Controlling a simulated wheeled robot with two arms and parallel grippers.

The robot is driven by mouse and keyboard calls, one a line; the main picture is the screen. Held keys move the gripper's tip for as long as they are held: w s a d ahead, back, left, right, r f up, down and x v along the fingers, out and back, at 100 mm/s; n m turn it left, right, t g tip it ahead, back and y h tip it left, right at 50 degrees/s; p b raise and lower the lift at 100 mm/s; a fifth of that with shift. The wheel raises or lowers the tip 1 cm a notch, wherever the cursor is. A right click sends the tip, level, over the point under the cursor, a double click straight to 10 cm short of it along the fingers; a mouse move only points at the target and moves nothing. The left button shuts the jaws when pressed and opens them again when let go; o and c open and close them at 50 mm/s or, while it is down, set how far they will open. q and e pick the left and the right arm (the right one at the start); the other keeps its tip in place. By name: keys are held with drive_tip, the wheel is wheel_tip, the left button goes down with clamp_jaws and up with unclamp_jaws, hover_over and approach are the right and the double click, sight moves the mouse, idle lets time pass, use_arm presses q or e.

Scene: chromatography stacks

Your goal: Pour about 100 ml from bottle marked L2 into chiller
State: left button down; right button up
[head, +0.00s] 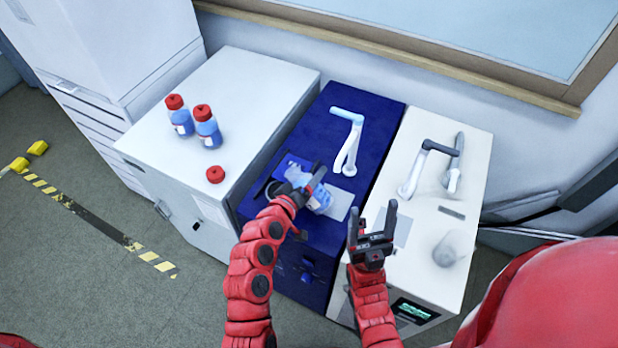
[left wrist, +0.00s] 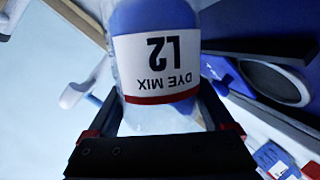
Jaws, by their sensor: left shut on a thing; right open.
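The bottle marked L2 (head: 319,199) is held in my left gripper (head: 310,204) over the blue chiller (head: 334,236). It leans well over in the head view. In the left wrist view, its label (left wrist: 158,62) reads "DYE MIX L2" upside down, with blue liquid at the picture's top. Its mouth is hidden, and I see no liquid stream. The chiller's round dark opening (left wrist: 272,82) with a grey rim shows in the left wrist view, beside the bottle. My right gripper (head: 372,210) is open and empty, near the edge between chiller and cream unit.
Two red-capped bottles (head: 180,116) (head: 207,128) stand on the white cabinet (head: 245,95) at left. A loose red cap (head: 215,174) lies near its front edge. The cream unit (head: 452,215) at right carries a bent pipe (head: 416,168). Another pipe (head: 347,150) rises behind the held bottle.

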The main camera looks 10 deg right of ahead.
idle(0.4)
use_arm(q)
drive_tip(key=shift+f+n+b, duration=0.25)
drive_tip(key=shift+n+b, duration=0.15)
drive_tip(key=shift+b, duration=0.05)
drive_tip(key=shift+d+h, duration=0.1)
drive_tip(key=shift+h, duration=0.3)
drive_tip(key=shift+f+n+b, duration=0.25)
drive_tip(key=shift+n+b, duration=0.3)
drive_tip(key=shift+n, duration=0.05)
drive_tip(key=shift+g, duration=0.3)
